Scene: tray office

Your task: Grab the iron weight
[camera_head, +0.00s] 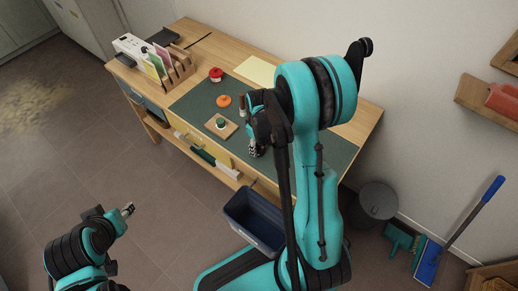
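I cannot make out the iron weight for certain. My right arm covers the middle of the desk and may hide it. My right gripper (256,149) points down over the front part of the dark green desk mat (188,103); its fingers are too small to tell open from shut. A small green item (220,122) on a square tan tray (229,130) is just left of it. An orange round item (224,101) and a red round item (216,74) are farther back. My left gripper (127,210) is off the desk at lower left, over the floor.
A wooden rack (180,70) with coloured cards and a white device (131,47) fill the desk's left end. A yellow sheet (256,71) lies at the back. A dark blue bin (255,217) stands before the desk, a grey bin (376,203) at its right.

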